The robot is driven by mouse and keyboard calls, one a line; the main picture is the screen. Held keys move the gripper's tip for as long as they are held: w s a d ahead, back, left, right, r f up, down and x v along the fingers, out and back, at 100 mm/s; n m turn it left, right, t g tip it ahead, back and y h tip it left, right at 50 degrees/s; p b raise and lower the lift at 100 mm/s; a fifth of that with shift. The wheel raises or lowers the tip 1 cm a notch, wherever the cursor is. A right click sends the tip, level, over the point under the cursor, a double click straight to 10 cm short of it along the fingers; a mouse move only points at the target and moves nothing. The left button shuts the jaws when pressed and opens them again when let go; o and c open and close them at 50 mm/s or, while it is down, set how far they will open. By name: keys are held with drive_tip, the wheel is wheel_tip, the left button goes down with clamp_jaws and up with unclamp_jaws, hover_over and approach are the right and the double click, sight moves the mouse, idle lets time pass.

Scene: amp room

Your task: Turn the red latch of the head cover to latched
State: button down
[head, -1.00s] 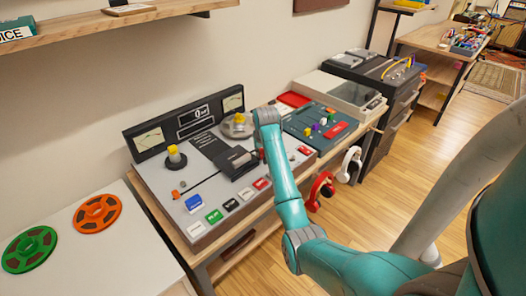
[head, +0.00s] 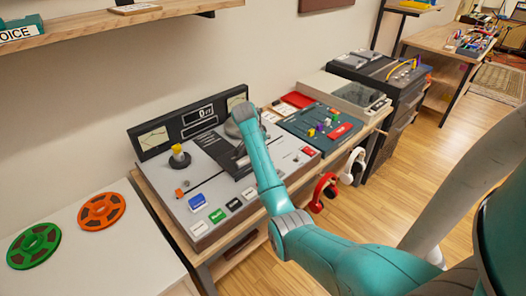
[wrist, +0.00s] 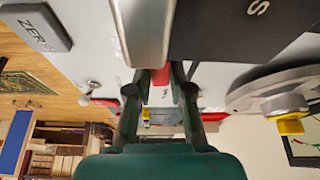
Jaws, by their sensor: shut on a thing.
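The red latch (wrist: 160,76) shows in the wrist view as a small red piece between the fingertips, beside the silver and black head cover (wrist: 143,30). My gripper (wrist: 160,88) is shut on the latch, one finger on each side. Part of the latch is hidden by the fingers, so its exact angle cannot be told. In the head view the tape machine (head: 178,200) stands on the bench. My arm covers the gripper, the latch and much of the dark head cover there.
The machine has a left hub with a yellow knob (head: 179,155) and a right hub (wrist: 285,95). Push buttons (head: 217,216) line its front. A dark control panel (head: 315,128) stands to the right. Green (head: 34,245) and orange (head: 101,210) reels lie on the left table.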

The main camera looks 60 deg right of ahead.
drive_tip(key=shift+w+m, duration=0.1)
drive_tip(key=shift+m, duration=0.4)
drive_tip(key=shift+g, duration=0.3)
drive_tip(key=c, duration=1)
unclamp_jaws()
drive_tip(key=shift+c, duration=0.2)
drive_tip(key=shift+r, duration=0.1)
drive_tip(key=v, duration=0.7)
drive_tip(key=shift+r, duration=0.15)
drive_tip(key=shift+a, duration=0.15)
